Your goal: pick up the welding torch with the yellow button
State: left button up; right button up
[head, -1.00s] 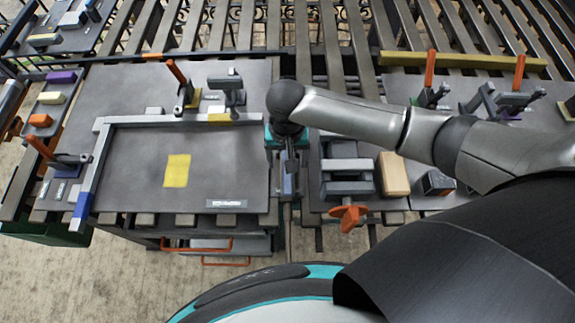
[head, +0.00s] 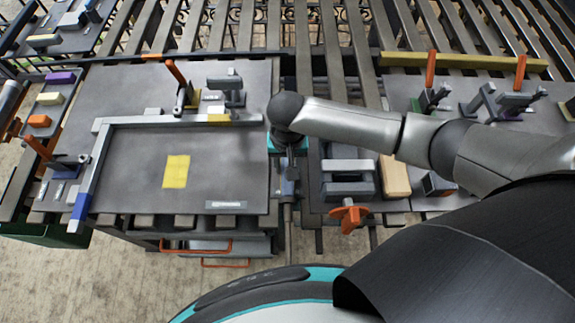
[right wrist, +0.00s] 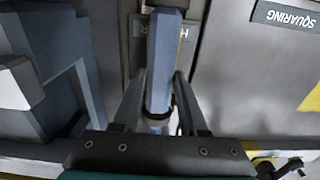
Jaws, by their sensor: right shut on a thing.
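A slim blue-grey handle (right wrist: 163,60), which looks like the welding torch, stands out between the fingers of my right gripper (right wrist: 160,95) in the right wrist view. A thin yellowish line shows along its left edge; I cannot make out a button clearly. The fingers are shut on the handle. In the head view my right gripper (head: 289,165) is partly hidden by its own wrist, in the gap between the left table and the vice. The torch (head: 290,188) shows there as a small blue-grey piece. My left gripper is in neither view.
The left worktable (head: 235,165) carries a square frame, a yellow patch (head: 176,172) and upright orange-handled clamps. A grey vice (head: 348,180) with an orange handle and a wooden block (head: 394,175) stand close right of the gripper. A "SQUARING" label (right wrist: 285,18) shows in the wrist view.

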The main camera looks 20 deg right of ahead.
grip_shut()
jog(key=shift+w+r, duration=0.1)
jog(key=shift+r, duration=0.05)
